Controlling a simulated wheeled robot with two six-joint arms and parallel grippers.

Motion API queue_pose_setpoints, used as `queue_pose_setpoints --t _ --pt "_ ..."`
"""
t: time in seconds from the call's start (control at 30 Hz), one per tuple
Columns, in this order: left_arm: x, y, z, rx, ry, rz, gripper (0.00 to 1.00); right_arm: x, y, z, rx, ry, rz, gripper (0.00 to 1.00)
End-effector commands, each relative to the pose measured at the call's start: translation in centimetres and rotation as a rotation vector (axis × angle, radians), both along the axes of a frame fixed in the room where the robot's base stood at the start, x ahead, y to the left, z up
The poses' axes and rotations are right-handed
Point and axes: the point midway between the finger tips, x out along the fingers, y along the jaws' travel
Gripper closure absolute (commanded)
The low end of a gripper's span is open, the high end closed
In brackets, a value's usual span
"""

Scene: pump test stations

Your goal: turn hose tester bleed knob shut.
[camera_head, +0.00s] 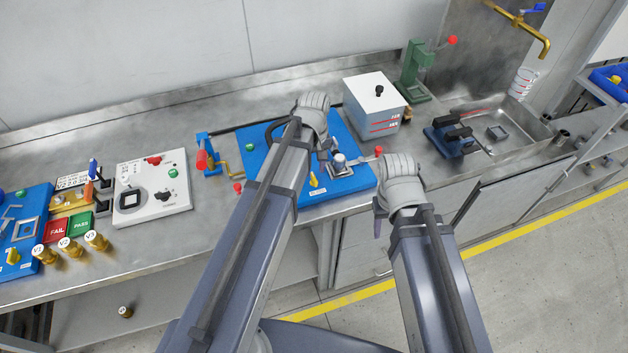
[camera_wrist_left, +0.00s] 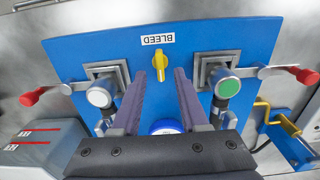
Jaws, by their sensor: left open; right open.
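The yellow bleed knob (camera_wrist_left: 161,63) stands on the blue hose tester board (camera_wrist_left: 110,52), beside the label BLEED (camera_wrist_left: 158,40). In the head view the knob (camera_head: 314,180) shows near the front of the board (camera_head: 340,187). Its grip lies roughly along the finger direction in the left wrist view. My left gripper (camera_wrist_left: 168,76) is open and empty, its fingertips just short of the knob in that view; I cannot tell the height gap. In the head view my arm hides most of it. My right gripper (camera_head: 378,218) is open at the bench's front edge, partly hidden by its wrist.
Clamps with a white cap (camera_wrist_left: 99,97) and a green cap (camera_wrist_left: 228,87) flank the knob, with red-tipped levers (camera_wrist_left: 34,97) and (camera_wrist_left: 306,76). A blue round part (camera_wrist_left: 166,127) shows between my fingers. A white box (camera_head: 372,105) stands behind; a yellow crank (camera_wrist_left: 280,118) is beside the board.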

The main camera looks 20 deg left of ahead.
Motion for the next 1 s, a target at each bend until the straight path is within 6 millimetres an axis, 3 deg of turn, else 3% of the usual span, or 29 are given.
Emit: queue_pose_setpoints --t 0.03,0.23,0.63,1.0 --pt "0.0 0.0 -1.5 0.000 0.000 0.000 0.56 0.0 0.0 -1.5 0.000 0.000 0.000 0.50" --pt "0.0 0.0 -3.5 0.000 0.000 0.001 0.56 0.0 0.0 -3.6 0.000 0.000 0.000 0.50" --pt "0.0 0.0 -3.8 0.000 0.000 0.001 0.57 0.0 0.0 -3.8 0.000 0.000 0.000 0.50" --pt "0.0 0.0 -3.8 0.000 0.000 0.000 0.99 0.0 0.0 -3.8 0.000 0.000 0.000 0.50"
